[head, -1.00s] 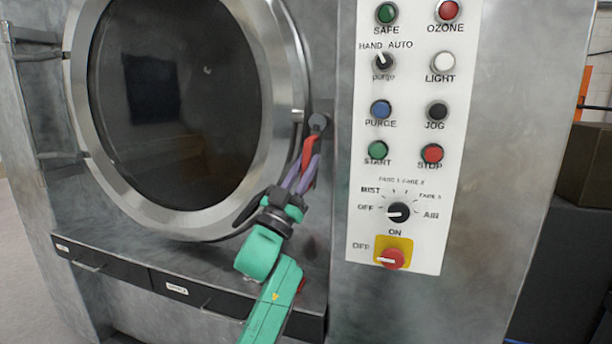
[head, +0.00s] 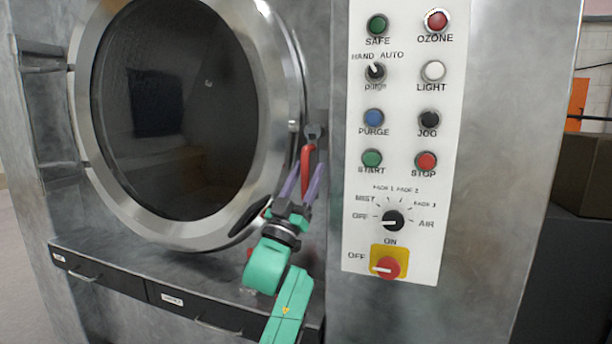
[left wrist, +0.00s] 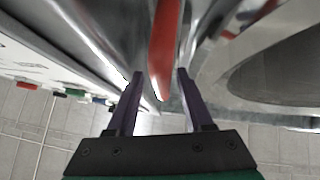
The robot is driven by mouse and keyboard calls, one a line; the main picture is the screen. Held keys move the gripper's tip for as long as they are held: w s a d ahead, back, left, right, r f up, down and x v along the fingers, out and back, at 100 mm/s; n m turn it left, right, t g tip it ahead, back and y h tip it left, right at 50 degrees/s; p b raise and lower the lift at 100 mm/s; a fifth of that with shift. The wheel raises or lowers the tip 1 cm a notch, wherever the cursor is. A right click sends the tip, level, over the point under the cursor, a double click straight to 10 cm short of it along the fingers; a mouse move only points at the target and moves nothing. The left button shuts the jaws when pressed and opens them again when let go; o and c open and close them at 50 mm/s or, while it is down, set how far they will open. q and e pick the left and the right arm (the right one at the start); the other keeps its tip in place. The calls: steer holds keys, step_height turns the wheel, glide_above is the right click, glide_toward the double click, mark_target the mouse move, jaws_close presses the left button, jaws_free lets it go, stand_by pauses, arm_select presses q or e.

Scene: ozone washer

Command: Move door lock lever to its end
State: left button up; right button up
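The red door lock lever (head: 307,168) hangs nearly straight down from a grey pivot at the right side of the round door (head: 92,165). My left gripper (head: 304,176) comes from below, with its two purple fingers spread on either side of the lever's lower part. In the left wrist view, the lever (left wrist: 165,45) points down between the fingertips of the left gripper (left wrist: 160,76). Gaps show on both sides, so the fingers are open and not clamped on it. My right gripper is not in view.
A white control panel (head: 402,145) with buttons and knobs stands just right of the lever. A ledge with drawers (head: 185,300) runs below the door, under my left arm. A dark box (head: 585,175) stands at the far right.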

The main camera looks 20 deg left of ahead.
arm_select(q)
steer(key=b+v, duration=0.4)
steer(key=v, duration=1)
steer(key=shift+s+f, duration=0.15)
steer(key=shift+f, duration=0.1)
steer(key=shift+a+f, duration=0.1)
